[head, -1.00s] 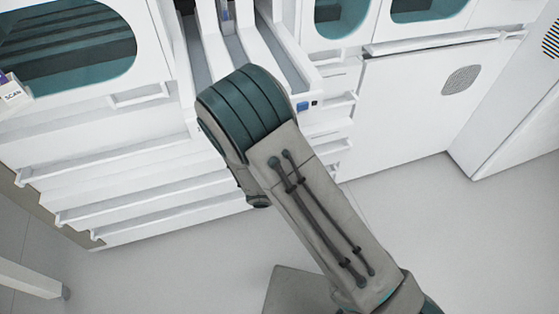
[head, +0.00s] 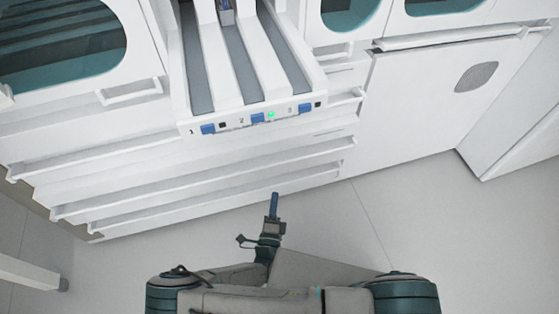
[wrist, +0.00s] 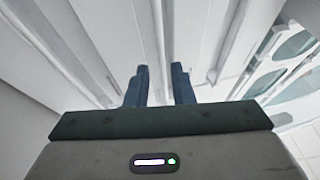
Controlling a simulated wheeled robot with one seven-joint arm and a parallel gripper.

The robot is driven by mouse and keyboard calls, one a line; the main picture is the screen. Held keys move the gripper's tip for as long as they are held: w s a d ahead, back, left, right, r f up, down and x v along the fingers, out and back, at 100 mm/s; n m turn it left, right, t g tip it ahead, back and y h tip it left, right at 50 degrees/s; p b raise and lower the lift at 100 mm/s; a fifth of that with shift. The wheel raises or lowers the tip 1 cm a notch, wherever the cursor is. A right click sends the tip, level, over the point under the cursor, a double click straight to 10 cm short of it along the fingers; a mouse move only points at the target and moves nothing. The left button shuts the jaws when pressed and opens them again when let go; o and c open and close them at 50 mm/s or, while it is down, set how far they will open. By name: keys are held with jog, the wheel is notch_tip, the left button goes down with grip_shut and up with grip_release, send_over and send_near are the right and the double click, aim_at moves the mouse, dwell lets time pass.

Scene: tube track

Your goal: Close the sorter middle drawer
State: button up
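The white sorter (head: 222,70) juts from the cabinet at the top centre of the head view, with three long grey lanes marked 1, 2 and 3. The three fronts look level; I cannot tell whether the middle drawer stands out. My gripper (head: 274,205) is in front of and below the sorter, apart from it. In the wrist view its two blue fingers (wrist: 160,85) are apart with nothing between them.
White ledges or drawer fronts (head: 200,183) run below the sorter. A cabinet door with a round grille (head: 476,77) is at right. Bare grey floor (head: 420,235) lies in front. A white bar (head: 30,272) is at lower left.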

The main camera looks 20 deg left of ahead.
aim_at(279, 163)
jog(key=b+x, duration=0.2)
jog(key=x, duration=1.1)
jog(key=shift+w, duration=0.3)
grip_shut()
